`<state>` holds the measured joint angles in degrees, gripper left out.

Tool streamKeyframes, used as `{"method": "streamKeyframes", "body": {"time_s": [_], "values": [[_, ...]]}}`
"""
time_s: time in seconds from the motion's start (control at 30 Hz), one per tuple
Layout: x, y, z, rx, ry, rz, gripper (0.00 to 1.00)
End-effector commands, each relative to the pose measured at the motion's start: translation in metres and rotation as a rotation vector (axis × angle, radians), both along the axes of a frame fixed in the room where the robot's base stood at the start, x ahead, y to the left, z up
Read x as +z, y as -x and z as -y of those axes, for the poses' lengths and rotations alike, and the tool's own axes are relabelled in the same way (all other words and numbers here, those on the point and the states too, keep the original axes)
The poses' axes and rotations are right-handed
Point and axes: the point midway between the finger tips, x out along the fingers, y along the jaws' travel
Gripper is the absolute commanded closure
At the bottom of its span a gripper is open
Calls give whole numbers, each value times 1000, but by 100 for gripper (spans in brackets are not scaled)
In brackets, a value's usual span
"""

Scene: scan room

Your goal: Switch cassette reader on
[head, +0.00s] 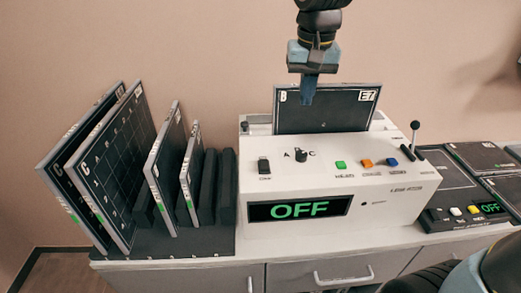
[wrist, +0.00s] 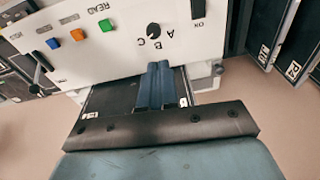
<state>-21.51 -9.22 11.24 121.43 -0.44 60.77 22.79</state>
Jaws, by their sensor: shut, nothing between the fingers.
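The cassette reader (head: 345,222) is a white box on the cabinet top. Its front display (head: 299,209) reads OFF in green. A small black switch (head: 264,166) sits on its sloped top at the left; it also shows at the top edge of the wrist view (wrist: 197,8), beside an ON label. A dark cassette (head: 327,112) marked B and E7 stands upright at the back of the reader. My gripper (head: 307,101) is shut and empty, above the reader's back and in front of that cassette in the picture. In the wrist view, its blue fingers (wrist: 159,68) point towards the dial.
A black dial (head: 301,155) marked A, B, C, green (head: 341,165), orange (head: 366,163) and blue (head: 392,162) buttons and a lever (head: 414,130) are on the reader. Several cassettes stand in a rack (head: 190,242) at left. A dark tray unit (head: 450,195) is at right.

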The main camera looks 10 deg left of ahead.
Motion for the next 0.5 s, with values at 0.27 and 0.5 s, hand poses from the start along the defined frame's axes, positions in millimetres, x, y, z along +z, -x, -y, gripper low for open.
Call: {"method": "streamKeyframes", "body": {"time_s": [0.27, 0.5], "values": [[-21, -3, -69, 45, 24, -84, 100], [-31, -1, -97, 59, 35, -117, 100]]}}
